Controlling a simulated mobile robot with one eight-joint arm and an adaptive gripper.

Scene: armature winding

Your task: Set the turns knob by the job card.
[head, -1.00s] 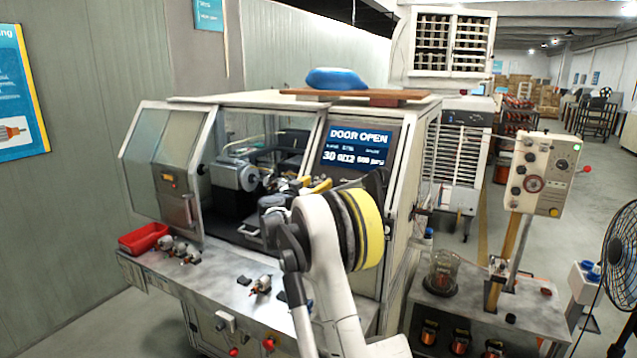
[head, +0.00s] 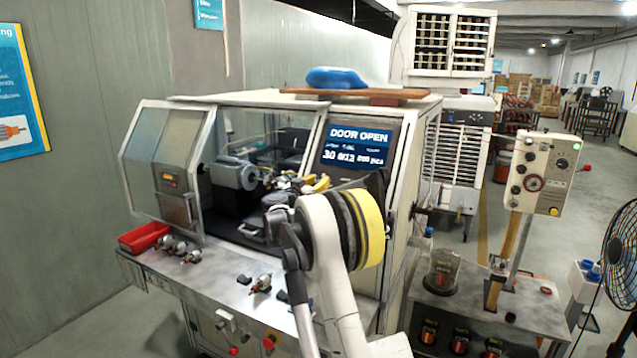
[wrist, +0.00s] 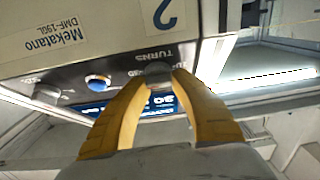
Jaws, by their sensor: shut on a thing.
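The turns knob (wrist: 157,68) is a small grey knob under a "TURNS" label, which appears upside down in the wrist view. My gripper (wrist: 160,76) has its two yellow fingers closed around it, one on each side. In the head view the yellow fingers (head: 320,184) show just below the machine's display (head: 356,147), and my arm hides the knob there. The display reads "DOOR OPEN", with "30" and smaller figures below. I cannot make out a job card for certain.
A blue knob (wrist: 97,81) sits beside the turns knob. The winding machine (head: 411,165) has its glazed door (head: 165,160) at the left. Its front ledge (head: 215,280) holds a red tray (head: 143,238) and several armatures. A bench (head: 470,300) stands at the right.

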